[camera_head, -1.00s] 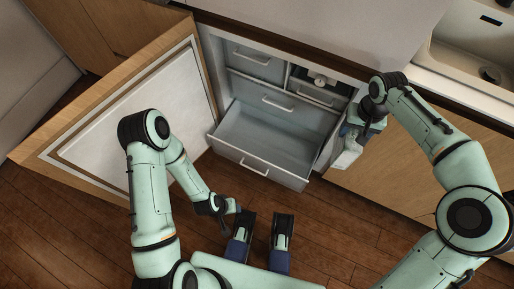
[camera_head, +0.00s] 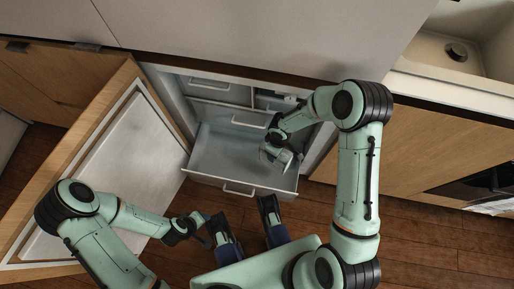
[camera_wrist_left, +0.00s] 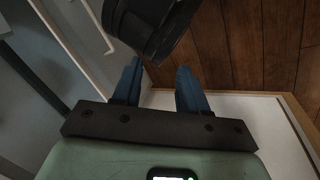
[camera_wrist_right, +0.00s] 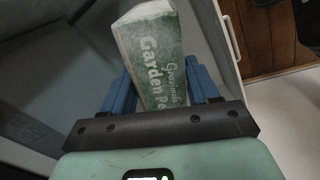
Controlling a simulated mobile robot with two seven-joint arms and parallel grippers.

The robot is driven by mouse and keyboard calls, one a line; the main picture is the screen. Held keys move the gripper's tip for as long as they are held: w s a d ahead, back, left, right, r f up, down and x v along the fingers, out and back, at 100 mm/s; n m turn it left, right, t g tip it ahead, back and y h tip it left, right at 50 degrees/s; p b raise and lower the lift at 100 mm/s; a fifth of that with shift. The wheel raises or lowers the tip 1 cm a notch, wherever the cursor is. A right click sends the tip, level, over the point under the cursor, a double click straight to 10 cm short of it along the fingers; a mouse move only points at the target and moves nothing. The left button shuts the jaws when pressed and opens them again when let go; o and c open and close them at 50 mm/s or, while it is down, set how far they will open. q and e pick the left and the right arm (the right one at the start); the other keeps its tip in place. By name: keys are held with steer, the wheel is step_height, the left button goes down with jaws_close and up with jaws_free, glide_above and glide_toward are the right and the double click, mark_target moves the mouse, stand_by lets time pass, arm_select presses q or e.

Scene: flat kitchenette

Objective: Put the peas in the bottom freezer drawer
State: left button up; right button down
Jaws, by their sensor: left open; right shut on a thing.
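The peas are a green and white box (camera_wrist_right: 157,62) marked "Garden Peas", seen in the right wrist view between the blue fingers. My right gripper (camera_wrist_right: 160,90) is shut on it. In the head view my right gripper (camera_head: 283,157) is over the right part of the open bottom freezer drawer (camera_head: 221,154). The peas box is hard to make out there. The drawer is pulled out and its visible floor looks empty. My left gripper (camera_wrist_left: 158,85) is open and empty, to the left of and in front of the drawer.
The freezer door (camera_head: 125,155) stands open on the left. Closed upper drawers (camera_head: 222,88) sit behind the open one. Wooden cabinets (camera_head: 430,150) and a sink (camera_head: 460,50) are on the right. Wooden floor (camera_head: 400,235) lies in front.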

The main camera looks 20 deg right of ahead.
mark_target(274, 164)
arm_select(q)
steer(key=w+a+f+t+b, duration=0.1)
steer(key=w+a+f+b, duration=0.1)
steer(key=w+f+b, duration=0.15)
arm_select(e)
steer(key=f, duration=0.9)
steer(key=shift+s+f, duration=0.2)
steer(key=shift+f, duration=0.05)
step_height(274, 164, down, 5)
steer(key=shift+f+b, duration=0.1)
steer(key=shift+b, duration=0.35)
arm_select(q)
steer(key=s+a+f+g+b, duration=0.1)
steer(key=s+f, duration=0.4)
steer(key=shift+a+n+g+y, duration=0.15)
steer(key=shift+n+g+y, duration=0.15)
steer(key=shift+n+g, duration=0.1)
arm_select(e)
steer(key=shift+w+f, duration=0.15)
steer(key=shift+f, duration=2.4)
arm_select(q)
steer(key=shift+s+b, duration=0.1)
steer(key=shift+b, duration=0.2)
arm_select(e)
steer(key=shift+f, duration=0.1)
steer(key=shift+c, duration=1.4)
jaws_free()
arm_select(q)
steer(key=shift+s+f, duration=0.1)
